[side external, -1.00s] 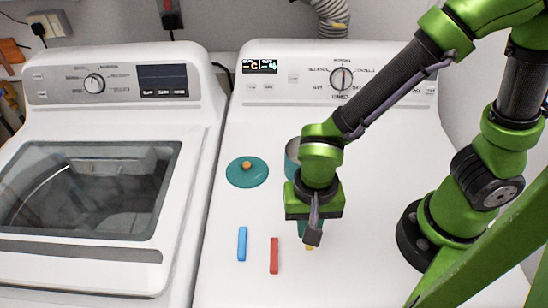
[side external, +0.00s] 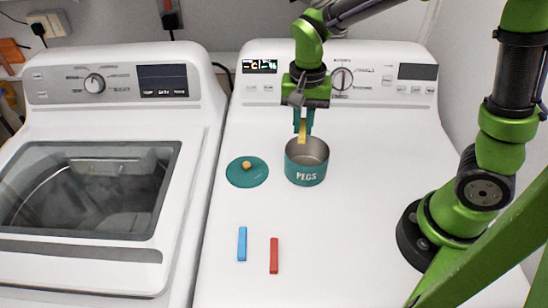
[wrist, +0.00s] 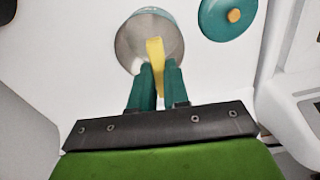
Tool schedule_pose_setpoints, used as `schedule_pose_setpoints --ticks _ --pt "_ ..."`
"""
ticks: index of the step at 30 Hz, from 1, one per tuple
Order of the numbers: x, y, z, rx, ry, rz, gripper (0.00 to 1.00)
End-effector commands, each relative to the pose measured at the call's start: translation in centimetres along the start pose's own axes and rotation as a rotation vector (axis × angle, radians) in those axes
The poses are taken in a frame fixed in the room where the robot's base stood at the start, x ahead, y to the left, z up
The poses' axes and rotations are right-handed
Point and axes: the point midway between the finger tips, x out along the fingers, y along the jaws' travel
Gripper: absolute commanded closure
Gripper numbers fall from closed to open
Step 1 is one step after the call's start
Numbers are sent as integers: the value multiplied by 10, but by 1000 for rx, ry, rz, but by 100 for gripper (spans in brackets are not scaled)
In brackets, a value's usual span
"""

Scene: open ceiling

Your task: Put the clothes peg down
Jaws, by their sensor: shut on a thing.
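My gripper (side external: 303,124) is shut on a yellow clothes peg (side external: 302,136), which hangs down from the fingertips. In the side view the peg is over the back part of a teal pot marked PEGS (side external: 306,176), its lower end near the open mouth. In the wrist view the yellow peg (wrist: 155,60) sits between the teal fingers (wrist: 157,85) and overlaps the pot's grey inside (wrist: 135,40). I cannot tell whether the peg's tip is below the rim. A blue peg (side external: 242,243) and a red peg (side external: 274,255) lie on the white machine top.
A teal lid with an orange knob (side external: 240,178) lies left of the pot. The white top (side external: 370,200) is clear right of the pot. The control panel (side external: 400,88) rises behind. A second machine (side external: 90,190) stands to the left.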

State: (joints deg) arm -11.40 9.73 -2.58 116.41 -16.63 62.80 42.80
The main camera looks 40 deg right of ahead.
Motion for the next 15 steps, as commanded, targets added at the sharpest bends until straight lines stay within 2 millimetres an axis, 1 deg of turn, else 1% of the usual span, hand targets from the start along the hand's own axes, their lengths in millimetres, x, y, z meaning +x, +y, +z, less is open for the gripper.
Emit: schedule_pose_setpoints --ticks 3,5,9,15 --pt "-3 -3 0 -73 -2 -1 100" --pt "1 -2 1 -94 -5 3 100" --pt "23 -2 2 -110 -7 6 100" --pt "45 -2 2 -109 -7 5 100"
